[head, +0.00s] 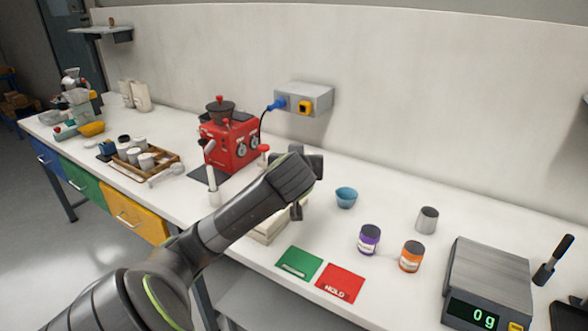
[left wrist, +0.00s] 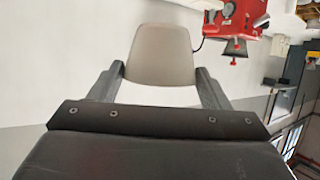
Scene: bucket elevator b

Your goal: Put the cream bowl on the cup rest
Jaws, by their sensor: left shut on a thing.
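My left gripper (head: 304,188) is raised over the counter, just right of the red machine. In the left wrist view my left gripper (left wrist: 160,84) is shut on a pale grey-beige tapered vessel, which looks like the cream bowl (left wrist: 160,52). One dark finger lies on each side of it. In the head view the bowl is hidden behind the gripper. I cannot pick out the cup rest with certainty. A low cream block (head: 262,236) sits partly hidden under my left forearm. My right gripper is not in view.
The red machine (head: 228,145) stands behind left, below a wall box (head: 304,99). A blue bowl (head: 346,197), purple jar (head: 368,239), orange jar (head: 411,256) and metal cup (head: 427,220) stand right. Green (head: 299,263) and red cards (head: 340,283) lie in front; a scale (head: 488,283) reads 0 g.

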